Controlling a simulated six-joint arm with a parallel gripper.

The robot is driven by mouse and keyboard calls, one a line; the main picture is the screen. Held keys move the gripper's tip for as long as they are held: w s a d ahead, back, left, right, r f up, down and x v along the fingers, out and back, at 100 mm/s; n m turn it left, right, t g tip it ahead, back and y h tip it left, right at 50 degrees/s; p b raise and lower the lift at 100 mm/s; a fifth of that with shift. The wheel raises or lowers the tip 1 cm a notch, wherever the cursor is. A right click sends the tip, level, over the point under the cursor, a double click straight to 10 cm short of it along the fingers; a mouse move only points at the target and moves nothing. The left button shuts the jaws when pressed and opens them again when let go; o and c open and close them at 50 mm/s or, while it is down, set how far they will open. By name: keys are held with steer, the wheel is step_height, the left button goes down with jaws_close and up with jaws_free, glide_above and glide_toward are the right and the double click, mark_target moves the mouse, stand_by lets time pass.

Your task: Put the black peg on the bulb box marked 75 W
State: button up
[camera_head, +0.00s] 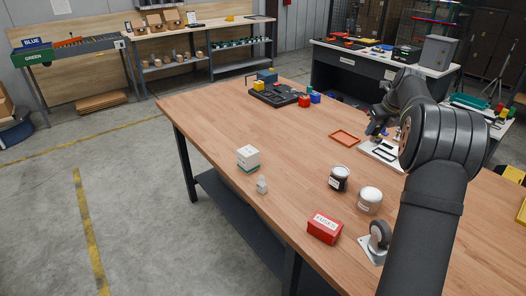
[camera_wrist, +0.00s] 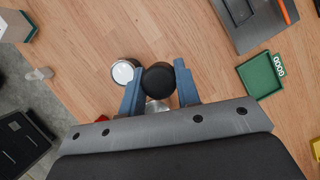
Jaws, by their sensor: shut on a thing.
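My gripper (camera_wrist: 159,86) is shut on a round black thing, seen end-on in the wrist view, which looks like the black peg (camera_wrist: 158,77). In the head view my gripper (camera_head: 374,131) is small and dark over the table's right part, and the peg cannot be made out there. A white box with a teal base (camera_head: 248,156) stands near the table's left edge, well apart from my gripper. It may be a bulb box, but its marking is too small to read. A similar box (camera_wrist: 17,25) shows at the wrist view's upper left.
A small pale piece (camera_head: 262,185) stands beside the white box. A dark jar (camera_head: 339,179), a white-topped jar (camera_head: 369,200), a red FUSES box (camera_head: 325,227) and a caster (camera_head: 377,240) stand nearer. An orange tray (camera_head: 345,138) lies beyond. The table's middle is clear.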

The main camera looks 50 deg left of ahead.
steer(key=s+a+n, duration=0.2)
steer(key=s+a, duration=0.8)
steer(key=a, duration=0.2)
steer(key=n+g, duration=0.2)
steer(key=n, duration=0.1)
glide_above(245, 148)
steer(key=d, duration=0.2)
step_height(245, 148, down, 5)
steer(key=shift+f, duration=2.05)
steer(key=shift+f, duration=0.15)
steer(key=o, duration=1)
